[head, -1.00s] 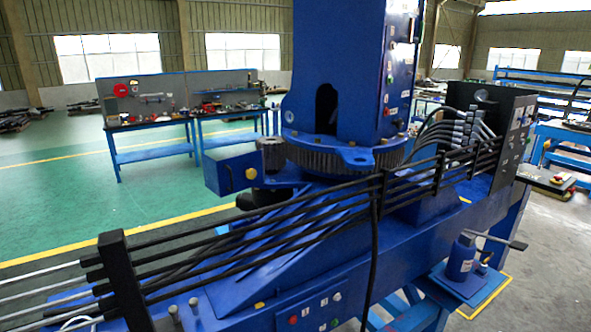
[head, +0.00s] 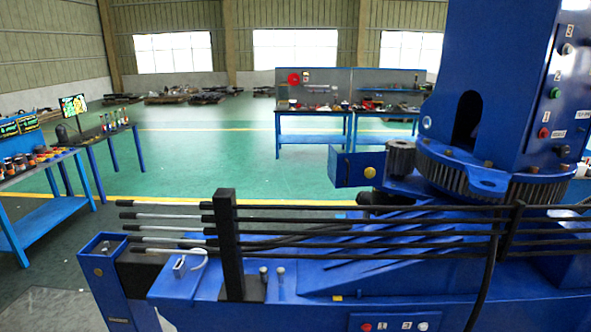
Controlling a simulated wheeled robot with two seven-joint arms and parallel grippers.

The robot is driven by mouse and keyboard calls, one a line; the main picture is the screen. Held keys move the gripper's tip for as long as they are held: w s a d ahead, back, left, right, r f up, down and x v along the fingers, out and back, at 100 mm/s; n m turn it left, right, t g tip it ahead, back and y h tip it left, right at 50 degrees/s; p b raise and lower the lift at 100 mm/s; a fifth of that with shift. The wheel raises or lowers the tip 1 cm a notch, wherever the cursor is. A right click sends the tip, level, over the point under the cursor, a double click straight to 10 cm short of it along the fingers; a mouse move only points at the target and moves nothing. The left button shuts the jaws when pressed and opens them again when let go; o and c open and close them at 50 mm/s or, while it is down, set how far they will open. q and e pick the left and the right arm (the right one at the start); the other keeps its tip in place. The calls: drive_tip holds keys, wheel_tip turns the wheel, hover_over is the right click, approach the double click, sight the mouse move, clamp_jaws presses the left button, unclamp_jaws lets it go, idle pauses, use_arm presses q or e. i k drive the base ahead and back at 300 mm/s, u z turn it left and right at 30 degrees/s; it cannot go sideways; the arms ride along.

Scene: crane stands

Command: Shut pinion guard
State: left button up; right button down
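A blue box-shaped guard (head: 350,168) with a yellow round knob (head: 370,172) stands out to the left of the small dark pinion (head: 401,157) in the head view. It looks swung open, and the pinion's top and side are exposed. The pinion sits beside the large toothed ring (head: 450,178) at the foot of the blue crane column (head: 480,75). The black hoses partly hide what lies below the guard. Neither of my grippers is in view.
Black hoses (head: 360,221) run across the front of the blue base, past a black upright post (head: 231,250). A blue post (head: 107,280) stands at the left end. Workbenches (head: 295,140) stand behind.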

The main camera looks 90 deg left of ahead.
sight(345, 170)
drive_tip(key=u, duration=2.15)
